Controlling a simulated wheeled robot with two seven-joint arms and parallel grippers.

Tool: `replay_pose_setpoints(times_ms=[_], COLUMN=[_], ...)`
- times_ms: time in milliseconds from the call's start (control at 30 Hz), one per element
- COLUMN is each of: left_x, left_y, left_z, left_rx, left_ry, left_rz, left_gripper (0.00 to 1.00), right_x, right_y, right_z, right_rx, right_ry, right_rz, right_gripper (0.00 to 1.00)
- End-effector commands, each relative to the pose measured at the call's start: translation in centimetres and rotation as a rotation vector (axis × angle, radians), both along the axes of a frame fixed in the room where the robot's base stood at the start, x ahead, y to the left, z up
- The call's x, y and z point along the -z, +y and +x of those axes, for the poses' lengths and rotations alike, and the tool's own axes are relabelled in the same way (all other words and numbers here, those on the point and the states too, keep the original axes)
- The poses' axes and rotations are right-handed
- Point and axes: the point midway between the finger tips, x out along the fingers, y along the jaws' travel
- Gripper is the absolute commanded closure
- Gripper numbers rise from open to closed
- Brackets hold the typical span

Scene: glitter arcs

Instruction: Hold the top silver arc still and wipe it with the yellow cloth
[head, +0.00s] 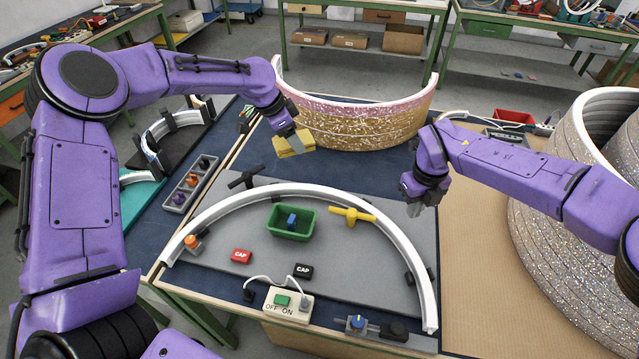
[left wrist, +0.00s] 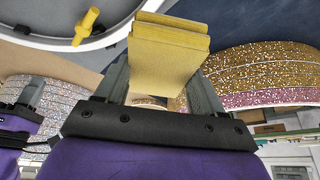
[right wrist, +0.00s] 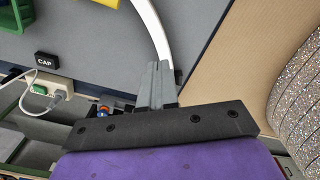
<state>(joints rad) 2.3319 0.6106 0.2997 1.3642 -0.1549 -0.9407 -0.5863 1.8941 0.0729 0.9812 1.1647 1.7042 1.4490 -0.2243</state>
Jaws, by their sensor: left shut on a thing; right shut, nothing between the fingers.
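The silver glitter arcs stand stacked at the right in the head view. The top silver arc (head: 567,122) has a pale rim, and my right arm hides part of the stack. My left gripper (head: 288,132) is shut on the folded yellow cloth (head: 294,144), held above the table in front of the gold and pink arcs; the cloth fills the middle of the left wrist view (left wrist: 168,60). My right gripper (head: 414,207) is shut and empty, above the grey board's right side and left of the silver stack. Neither gripper touches the silver arcs.
A white arc (head: 290,190) curves over the grey board, around a green bin (head: 292,222) and a yellow T-handle (head: 352,215). Gold and pink glitter arcs (head: 360,122) stand behind. A switch box (head: 288,304) sits at the front edge. Bare brown tabletop (head: 475,220) lies left of the silver stack.

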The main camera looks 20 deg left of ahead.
Motion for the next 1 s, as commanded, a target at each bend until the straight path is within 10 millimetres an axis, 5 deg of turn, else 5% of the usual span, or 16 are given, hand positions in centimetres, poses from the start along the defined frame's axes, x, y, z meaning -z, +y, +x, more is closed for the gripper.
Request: replay_pose_setpoints(times_ms=[167,567,1000], left_x=[-1.4,-0.6,2.1], left_y=[0.0,0.0,0.0], left_z=[0.0,0.0,0.0], left_rx=[0.000,0.000,0.000], left_ry=[0.000,0.000,0.000], left_rz=[0.000,0.000,0.000], left_gripper=[0.56,0.56,0.56], right_x=[-1.8,-2.7,-12.6], right_y=[0.0,0.0,0.0], right_z=[0.0,0.1,0.0], right_rx=[0.000,0.001,0.000], right_ry=[0.000,-0.003,-0.003], right_rz=[0.000,0.001,0.000], right_gripper=[1.00,1.00,1.00])
